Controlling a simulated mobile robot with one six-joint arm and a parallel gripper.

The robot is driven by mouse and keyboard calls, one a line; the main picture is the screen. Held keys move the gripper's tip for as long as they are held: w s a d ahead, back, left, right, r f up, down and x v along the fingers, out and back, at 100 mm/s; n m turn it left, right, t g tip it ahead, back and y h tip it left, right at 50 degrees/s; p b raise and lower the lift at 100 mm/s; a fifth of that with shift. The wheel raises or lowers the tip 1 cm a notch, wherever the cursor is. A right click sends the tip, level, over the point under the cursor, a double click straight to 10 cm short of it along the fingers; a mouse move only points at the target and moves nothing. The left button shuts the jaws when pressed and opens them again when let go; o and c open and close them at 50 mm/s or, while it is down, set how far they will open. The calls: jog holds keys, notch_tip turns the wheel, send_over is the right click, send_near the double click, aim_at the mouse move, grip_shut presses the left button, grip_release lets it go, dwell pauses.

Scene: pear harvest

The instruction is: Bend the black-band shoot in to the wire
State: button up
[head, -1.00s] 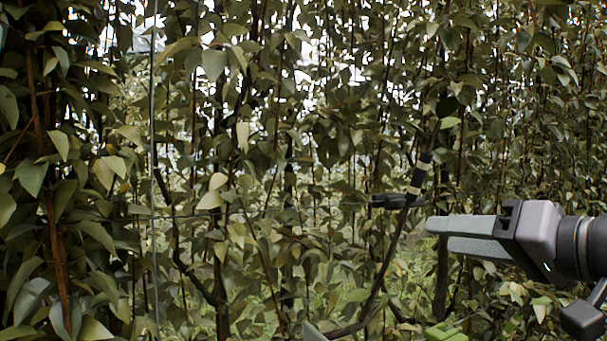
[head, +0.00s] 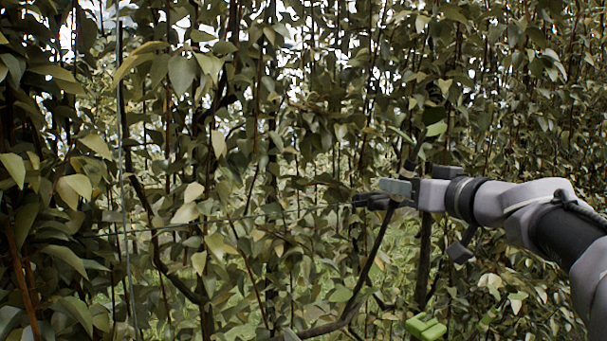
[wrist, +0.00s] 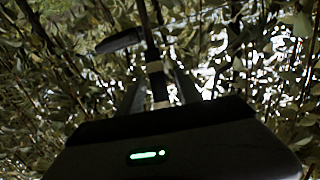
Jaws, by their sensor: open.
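The black-band shoot (head: 374,250) rises from the lower middle of the head view and leans right up to my gripper. A dark band (head: 408,166) shows just above my gripper. The wire (head: 285,214) is a thin horizontal line left of the shoot, partly hidden by leaves.
A black fitting (head: 368,201) sits beside the shoot at about wire height; it also shows in the wrist view (wrist: 118,40). A light green object (head: 427,327) is at the bottom. A thin upright line (head: 122,180) stands at left. Dense leaves and stems surround everything.

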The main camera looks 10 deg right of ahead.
jog(key=shift+w+d+f, duration=0.1)
jog(key=shift+w+f, duration=0.05)
jog(key=shift+w, duration=0.3)
jog(key=shift+s, duration=0.15)
grip_shut()
dwell(0.9)
